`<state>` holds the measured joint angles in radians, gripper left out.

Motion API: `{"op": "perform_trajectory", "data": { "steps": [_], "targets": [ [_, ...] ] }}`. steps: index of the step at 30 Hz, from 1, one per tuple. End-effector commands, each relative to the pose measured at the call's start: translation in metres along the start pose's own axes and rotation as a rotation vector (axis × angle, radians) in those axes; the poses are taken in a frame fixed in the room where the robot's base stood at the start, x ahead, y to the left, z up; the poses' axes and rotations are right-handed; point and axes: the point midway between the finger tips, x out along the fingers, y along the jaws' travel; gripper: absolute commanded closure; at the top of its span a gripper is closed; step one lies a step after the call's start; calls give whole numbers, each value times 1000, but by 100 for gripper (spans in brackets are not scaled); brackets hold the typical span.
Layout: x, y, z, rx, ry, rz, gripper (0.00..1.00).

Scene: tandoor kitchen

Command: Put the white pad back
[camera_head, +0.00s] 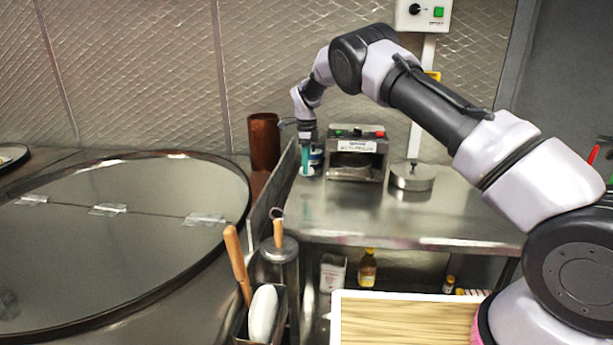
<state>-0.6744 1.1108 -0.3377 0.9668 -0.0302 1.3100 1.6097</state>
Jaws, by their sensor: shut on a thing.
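A white oval pad (262,313) stands upright, slightly tilted, in an open metal holder (282,318) at the front centre. The holder's wall hides its lower end. My gripper (306,168) is far behind it, pointing down at the back of the steel counter, left of a small metal machine. The can is at or just above the counter; I cannot tell which.
A wooden-handled tool (237,262) stands beside the pad. A brown cylinder (264,142), the machine (357,155) and a lidded steel pot (412,176) surround my gripper. A large round lid (120,245) fills the left. The steel counter (400,220) is clear in front.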

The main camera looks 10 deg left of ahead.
Motion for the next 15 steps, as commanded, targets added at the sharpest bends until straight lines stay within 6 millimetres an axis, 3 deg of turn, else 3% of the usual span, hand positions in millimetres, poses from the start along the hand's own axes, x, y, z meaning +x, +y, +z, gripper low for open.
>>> {"op": "perform_trajectory", "data": {
  "steps": [10,15],
  "targets": [
    [38,0,0,-1,-1,1,94],
    [41,0,0,0,-1,0,94]
  ]
}}
